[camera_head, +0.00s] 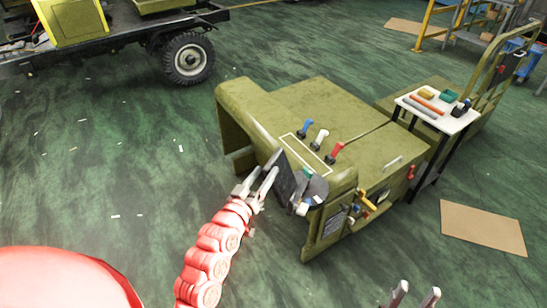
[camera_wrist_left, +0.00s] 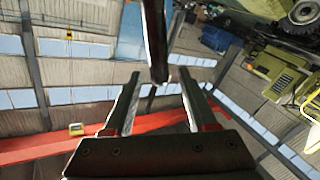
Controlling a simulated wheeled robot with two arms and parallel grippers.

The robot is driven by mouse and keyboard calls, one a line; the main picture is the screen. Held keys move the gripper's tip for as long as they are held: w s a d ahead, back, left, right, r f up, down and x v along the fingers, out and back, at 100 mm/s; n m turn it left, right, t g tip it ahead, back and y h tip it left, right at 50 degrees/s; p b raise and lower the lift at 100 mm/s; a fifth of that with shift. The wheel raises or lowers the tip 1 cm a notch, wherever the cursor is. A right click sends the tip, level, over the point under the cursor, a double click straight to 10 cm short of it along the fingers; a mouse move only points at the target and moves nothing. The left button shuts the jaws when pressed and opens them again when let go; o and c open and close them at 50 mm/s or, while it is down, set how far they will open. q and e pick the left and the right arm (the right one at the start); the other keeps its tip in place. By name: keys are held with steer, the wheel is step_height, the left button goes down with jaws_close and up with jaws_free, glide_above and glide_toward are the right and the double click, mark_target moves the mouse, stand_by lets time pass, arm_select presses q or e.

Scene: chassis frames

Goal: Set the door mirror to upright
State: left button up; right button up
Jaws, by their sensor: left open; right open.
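The door mirror (camera_head: 286,184) is a dark flat panel at the near corner of the olive vehicle body (camera_head: 262,118), leaning in the head view. In the left wrist view a dark narrow bar (camera_wrist_left: 155,40), apparently the mirror seen edge-on, comes down from the top and ends between my fingertips. My left gripper (camera_head: 276,163) is open beside the mirror's left side; its two fingers also show in the left wrist view (camera_wrist_left: 160,76). I cannot tell whether they touch the mirror. My right gripper (camera_head: 418,293) is open and empty at the bottom edge, away from the mirror.
Blue, white and red levers (camera_head: 320,138) stand on the body's top. A dark round part (camera_head: 317,187) sits right beside the mirror. A small white table (camera_head: 440,113) with tools stands at the right. Cardboard (camera_head: 483,227) lies on the open green floor.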

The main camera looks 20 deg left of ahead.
mark_target(273, 160)
arm_select(q)
steer(key=w, duration=0.2)
steer(key=w+p, duration=0.1)
steer(key=w, duration=0.1)
steer(key=w+d, duration=0.1)
steer(key=w, duration=0.1)
steer(key=shift+p, duration=0.35)
steer(key=shift+a, duration=0.1)
jaws_close()
stand_by(1.0)
